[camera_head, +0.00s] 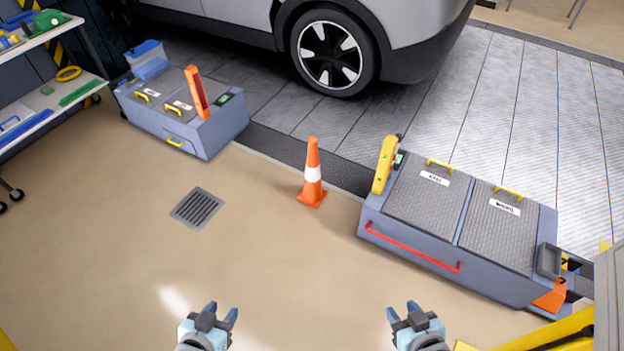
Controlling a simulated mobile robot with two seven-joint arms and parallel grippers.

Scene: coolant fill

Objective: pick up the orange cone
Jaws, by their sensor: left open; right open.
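The orange cone (313,174) with a white band stands upright on the floor near the middle of the view, on a square orange base. It is just in front of the dark platform edge, between two grey-blue cabinets. My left gripper (222,315) is open and empty at the bottom of the view, below and left of the cone. My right gripper (403,314) is open and empty at the bottom, below and right of the cone. Both grippers are well apart from the cone, and nothing covers it.
The right cabinet (412,250) has a red rail and a yellow upright device (384,165). The left cabinet (224,128) bears an orange upright device (196,92). A drain grate (197,208) lies in the floor. A car (405,40) stands behind. The floor before the cone is clear.

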